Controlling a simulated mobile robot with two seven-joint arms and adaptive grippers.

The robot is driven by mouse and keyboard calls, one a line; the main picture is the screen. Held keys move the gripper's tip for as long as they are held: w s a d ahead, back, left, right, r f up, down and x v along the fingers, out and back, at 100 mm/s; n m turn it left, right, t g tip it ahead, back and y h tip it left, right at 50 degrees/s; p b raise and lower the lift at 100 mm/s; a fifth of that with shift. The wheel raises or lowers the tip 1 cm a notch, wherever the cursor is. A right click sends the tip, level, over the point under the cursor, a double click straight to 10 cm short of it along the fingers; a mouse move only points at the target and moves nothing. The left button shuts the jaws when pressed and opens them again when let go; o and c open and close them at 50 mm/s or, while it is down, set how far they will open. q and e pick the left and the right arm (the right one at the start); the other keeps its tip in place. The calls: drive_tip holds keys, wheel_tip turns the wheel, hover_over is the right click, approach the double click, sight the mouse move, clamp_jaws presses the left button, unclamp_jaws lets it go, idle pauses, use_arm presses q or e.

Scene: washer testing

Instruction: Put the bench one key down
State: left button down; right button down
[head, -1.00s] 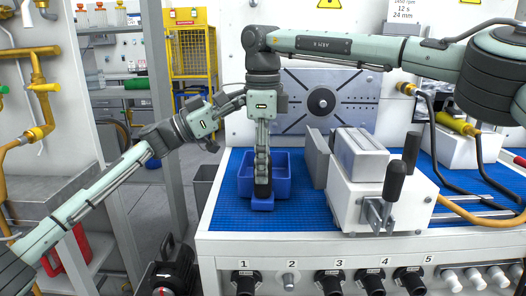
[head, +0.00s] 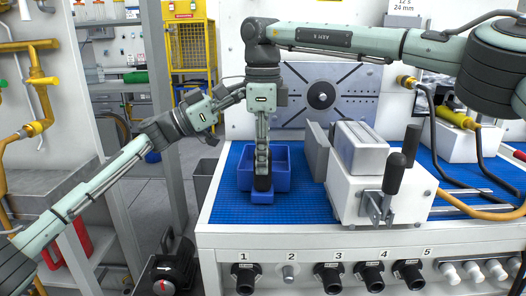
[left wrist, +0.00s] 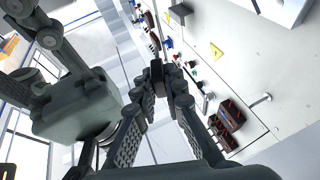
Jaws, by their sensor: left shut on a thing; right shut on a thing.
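My left gripper (head: 226,113) is at the end of the arm from the left, in the air left of my right gripper's wrist. In the left wrist view its fingers (left wrist: 161,78) close on a small dark thing (left wrist: 157,70), which may be the key; its shape is unclear. My right gripper (head: 263,184) points straight down at the front of a blue bin (head: 282,177) and is shut at a blue lip (head: 262,197) there. The fingers hide part of the bin.
A white box with black-handled levers (head: 376,185) stands right of the bin on the blue mat (head: 290,212). A slotted metal plate (head: 350,95) is on the back wall. A grey post (head: 168,110) stands behind the left arm. The mat's front left is clear.

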use_arm(q)
drive_tip(key=shift+s+a+f, duration=0.1)
drive_tip(key=shift+a+f, duration=0.05)
drive_tip(key=shift+a, duration=0.25)
drive_tip(key=s+a+f+n+t+y, duration=0.5)
drive_tip(key=s+a+t+y, duration=0.1)
drive_tip(key=s+a+t, duration=0.2)
drive_tip(key=shift+n, duration=0.3)
drive_tip(key=shift+s+d+f, duration=0.1)
drive_tip(key=shift+s+f, duration=0.05)
drive_tip(key=shift+f, duration=2.45)
drive_tip(key=shift+s+f, duration=0.1)
drive_tip(key=shift+f, duration=2.45)
drive_tip(key=shift+f, duration=0.6)
drive_tip(key=c, duration=1.6)
unclamp_jaws()
